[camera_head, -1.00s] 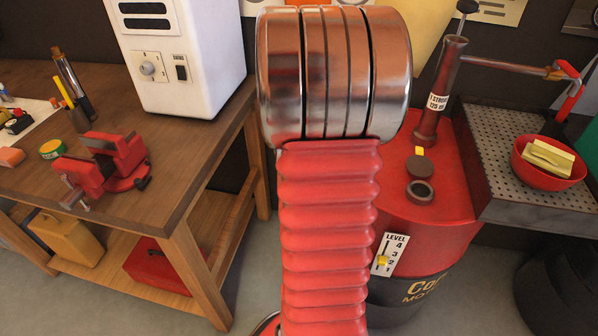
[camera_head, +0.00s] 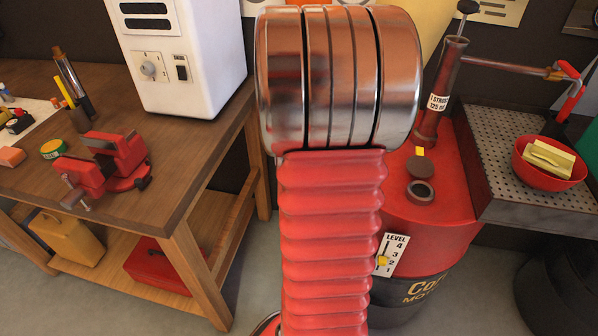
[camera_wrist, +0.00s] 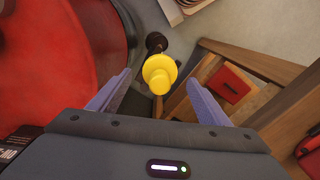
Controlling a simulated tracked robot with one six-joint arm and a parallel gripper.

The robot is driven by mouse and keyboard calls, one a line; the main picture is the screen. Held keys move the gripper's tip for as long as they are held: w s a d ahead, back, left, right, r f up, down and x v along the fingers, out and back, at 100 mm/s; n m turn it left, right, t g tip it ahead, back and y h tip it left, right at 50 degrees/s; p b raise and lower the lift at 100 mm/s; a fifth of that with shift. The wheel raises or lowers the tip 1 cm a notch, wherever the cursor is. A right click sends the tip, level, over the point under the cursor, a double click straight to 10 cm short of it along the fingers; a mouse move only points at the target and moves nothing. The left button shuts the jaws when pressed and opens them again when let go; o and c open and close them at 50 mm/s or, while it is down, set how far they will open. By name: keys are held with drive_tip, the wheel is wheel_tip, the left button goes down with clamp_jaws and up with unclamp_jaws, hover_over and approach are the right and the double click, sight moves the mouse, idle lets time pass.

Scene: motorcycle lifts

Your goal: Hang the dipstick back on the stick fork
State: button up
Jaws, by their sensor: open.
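A yellow round-topped piece with a flange (camera_wrist: 159,74), which looks like the dipstick's head, shows in the wrist view between my fingers. Its lower part is mostly hidden beneath the head. A dark rounded part (camera_wrist: 155,42) sits just behind it, beside the red drum; I cannot tell whether this is the stick fork. My gripper (camera_wrist: 158,80) is open, with one purple finger on each side of the yellow piece and visible gaps to both. In the head view my own arm hides the gripper and this piece.
The red drum (camera_head: 440,205) stands right of my arm, with a level gauge (camera_head: 391,254) on its side. A wooden workbench (camera_head: 195,150) with a red vise (camera_head: 105,165) is at left. A red bowl (camera_head: 522,174) sits on the perforated tray at right.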

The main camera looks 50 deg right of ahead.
wheel_tip(320, 180, up, 11)
idle(0.4)
drive_tip(key=shift+f, duration=0.1)
idle(0.4)
drive_tip(key=s+a+n+t, duration=0.2)
drive_tip(key=a+n+t, duration=0.3)
drive_tip(key=a, duration=3.1)
drive_tip(key=shift+n+t, duration=0.3)
drive_tip(key=shift+n, duration=1.2)
drive_tip(key=shift+s, duration=0.1)
